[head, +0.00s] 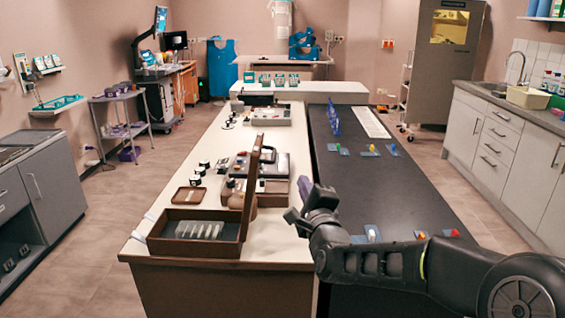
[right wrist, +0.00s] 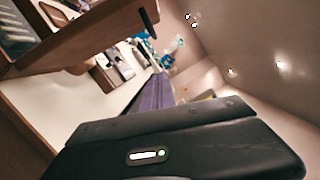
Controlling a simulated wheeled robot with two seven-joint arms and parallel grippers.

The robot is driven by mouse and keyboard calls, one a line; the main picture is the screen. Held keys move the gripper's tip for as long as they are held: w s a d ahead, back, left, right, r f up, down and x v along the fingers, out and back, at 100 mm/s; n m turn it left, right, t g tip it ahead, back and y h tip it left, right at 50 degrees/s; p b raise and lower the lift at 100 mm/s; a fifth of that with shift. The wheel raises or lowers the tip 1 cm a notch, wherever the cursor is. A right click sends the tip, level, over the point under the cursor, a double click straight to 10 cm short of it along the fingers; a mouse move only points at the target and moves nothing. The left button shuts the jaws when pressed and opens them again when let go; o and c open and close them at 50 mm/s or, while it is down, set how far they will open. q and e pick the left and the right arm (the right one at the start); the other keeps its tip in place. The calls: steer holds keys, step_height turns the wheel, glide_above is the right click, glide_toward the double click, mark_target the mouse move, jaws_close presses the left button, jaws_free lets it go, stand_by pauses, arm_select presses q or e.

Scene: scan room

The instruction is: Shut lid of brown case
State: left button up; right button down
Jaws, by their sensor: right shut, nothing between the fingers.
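The brown case (head: 183,246) stands open at the near end of the white tabletop. Its lid (head: 250,187) stands roughly upright on the case's right side. A row of clear, pale items lies inside the case. My right gripper (head: 302,203) is shut and empty, to the right of the lid, with a gap between them in the head view. In the right wrist view the brown lid (right wrist: 88,36) crosses the upper left, and part of the case's inside shows beyond it. My left gripper is not in view.
A small brown tray (head: 188,196) lies just behind the case. Brown and dark boxed items (head: 270,165) stand behind the lid. The black tabletop (head: 385,190) on the right holds several small blue cards with coloured pieces. Floor aisles are clear on both sides.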

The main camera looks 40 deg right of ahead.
steer(key=w+r+p, duration=0.2)
steer(key=w+p, duration=0.1)
steer(key=w, duration=0.6)
steer(key=shift+w+d+p, duration=0.2)
steer(key=shift+w+p, duration=0.05)
steer(key=shift+p, duration=0.1)
steer(key=shift+a+r, duration=0.1)
steer(key=shift+r, duration=0.05)
